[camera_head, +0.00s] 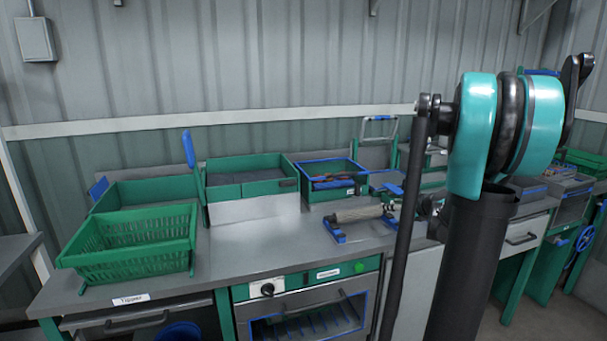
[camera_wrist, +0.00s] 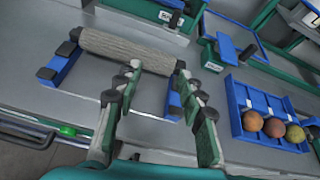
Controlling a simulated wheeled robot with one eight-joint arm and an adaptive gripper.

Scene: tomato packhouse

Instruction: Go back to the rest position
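In the wrist view, my gripper (camera_wrist: 157,72) is open, with a clear gap between its two fingers and nothing held. The fingers point towards a grey roller (camera_wrist: 125,50) on blue end supports, which lies on the bench. Whether the fingertips touch the roller I cannot tell. In the head view, the same roller (camera_head: 358,214) lies on the bench left of my arm. My upright arm links fill the right of that view and hide part of the bench; the gripper is not clearly visible there.
A blue tray (camera_wrist: 236,104) with three tomatoes in reddish to yellow tones lies right of the fingers. A green slatted crate (camera_head: 130,245) stands at the bench's left, with green bins (camera_head: 250,188) behind. A blue-rimmed bin (camera_head: 330,190) stands behind the roller. Bare bench (camera_head: 250,250) lies in front.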

